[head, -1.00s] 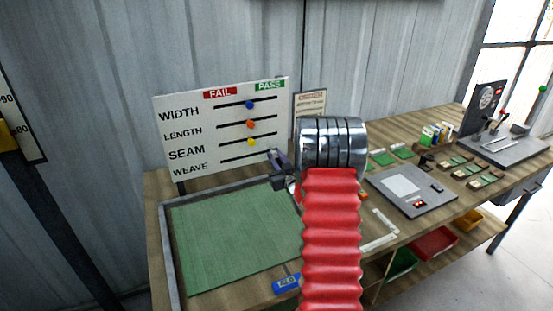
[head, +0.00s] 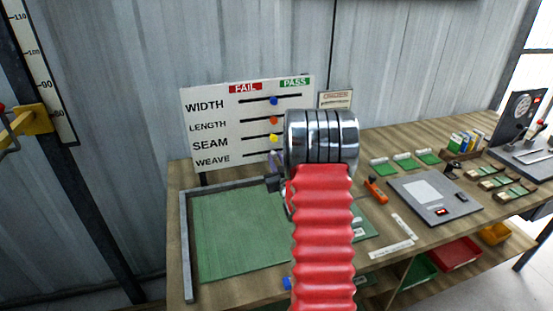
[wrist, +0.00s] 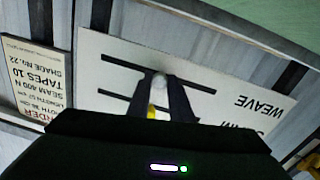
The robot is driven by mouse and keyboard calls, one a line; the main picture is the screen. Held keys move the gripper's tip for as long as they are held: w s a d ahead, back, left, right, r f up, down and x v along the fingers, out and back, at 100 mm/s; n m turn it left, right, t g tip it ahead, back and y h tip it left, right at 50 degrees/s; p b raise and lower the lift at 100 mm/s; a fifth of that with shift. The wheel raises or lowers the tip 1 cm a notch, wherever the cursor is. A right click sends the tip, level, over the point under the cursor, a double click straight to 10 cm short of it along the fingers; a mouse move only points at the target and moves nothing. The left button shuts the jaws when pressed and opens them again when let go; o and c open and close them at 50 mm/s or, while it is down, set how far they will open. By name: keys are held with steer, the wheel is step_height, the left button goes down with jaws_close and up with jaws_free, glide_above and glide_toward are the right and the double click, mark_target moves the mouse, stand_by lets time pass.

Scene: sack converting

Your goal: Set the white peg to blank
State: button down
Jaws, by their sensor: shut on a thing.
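The white board (head: 215,105) has WIDTH, LENGTH, SEAM and WEAVE rows with slots, under a red FAIL tag (head: 246,87) and a green PASS tag (head: 295,83). My gripper (head: 275,165) is at the WEAVE slot. In the wrist view, where the board is upside down, my gripper (wrist: 163,90) is shut on the white peg (wrist: 159,79), near the slot's middle. The head view hides this peg. The blue peg (head: 273,101), orange peg (head: 273,120) and yellow peg (head: 274,138) sit near the middle of their slots.
A green mat (head: 235,235) in a grey frame lies below the board. A small notice (head: 335,100) stands right of it. A grey scale (head: 435,195) and an orange-handled tool (head: 376,190) lie further right on the bench. A yellow bracket (head: 30,125) is at far left.

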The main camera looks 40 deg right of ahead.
stand_by(0.3)
steer(key=c, duration=1.6)
jaws_free()
steer(key=shift+s, duration=0.1)
steer(key=shift+o, duration=0.2)
steer(key=shift+a, duration=0.1)
steer(key=v, duration=1.3)
steer(key=shift+s, duration=0.35)
steer(key=shift+a, duration=0.15)
